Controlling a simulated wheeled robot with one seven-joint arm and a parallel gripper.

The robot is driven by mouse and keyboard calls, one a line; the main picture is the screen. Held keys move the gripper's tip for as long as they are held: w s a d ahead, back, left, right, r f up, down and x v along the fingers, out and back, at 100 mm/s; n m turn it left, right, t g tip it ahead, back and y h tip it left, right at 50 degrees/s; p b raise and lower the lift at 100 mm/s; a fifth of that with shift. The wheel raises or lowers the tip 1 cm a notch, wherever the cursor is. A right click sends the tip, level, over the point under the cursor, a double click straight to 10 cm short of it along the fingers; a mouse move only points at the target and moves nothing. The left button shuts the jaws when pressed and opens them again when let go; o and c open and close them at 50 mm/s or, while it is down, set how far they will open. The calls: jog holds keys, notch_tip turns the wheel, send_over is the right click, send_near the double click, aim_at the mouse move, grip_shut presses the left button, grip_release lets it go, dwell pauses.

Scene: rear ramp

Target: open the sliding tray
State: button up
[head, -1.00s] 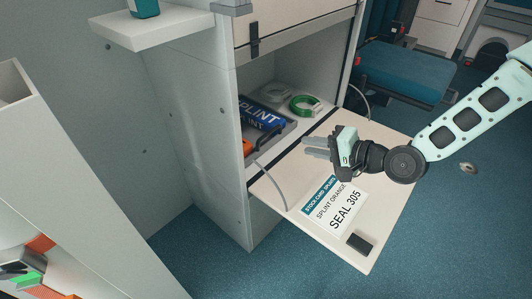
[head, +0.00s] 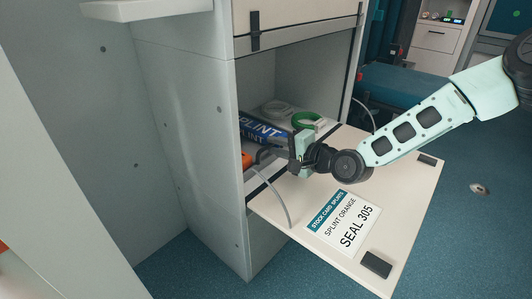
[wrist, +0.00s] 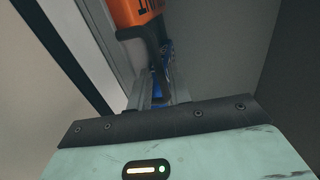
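The sliding tray (head: 327,127) is a grey, low-rimmed tray inside the cabinet's open bay. It carries a blue splint pack (head: 262,131), an orange pack (head: 247,160) and a green coil (head: 308,120). My gripper (head: 294,163) is at the bay's mouth, in front of the tray, and hides much of its front. In the wrist view, the fingers (wrist: 160,90) stand apart, with a dark bar (wrist: 152,45) and some blue showing beyond and between them. I cannot tell whether they touch the bar. The orange pack (wrist: 135,12) is above them in that view.
The cabinet's side wall (head: 190,110) is close on the left. Open floor (head: 470,230) lies right.

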aim_at(273, 145)
jog(key=shift+b+x, duration=0.7)
jog(key=shift+x, duration=1.4)
grip_shut()
jog(key=shift+s+d, duration=0.1)
jog(key=shift+s+d+p, duration=0.15)
jog(key=shift+d+p, duration=0.05)
jog(key=shift+p, duration=0.1)
jog(key=f+p+v, duration=0.1)
jog(key=p+v, duration=0.1)
jog(key=v, duration=0.4)
jog(key=f+p+v, duration=0.1)
jog(key=p+v, duration=0.2)
jog(key=v, duration=0.3)
jog(key=f+p+v, duration=0.1)
jog(key=p+v, duration=0.1)
jog(key=v, duration=0.4)
jog(key=shift+s+d+f+p, duration=0.15)
jog(key=shift+d+p, duration=0.1)
jog(key=shift+p, duration=0.05)
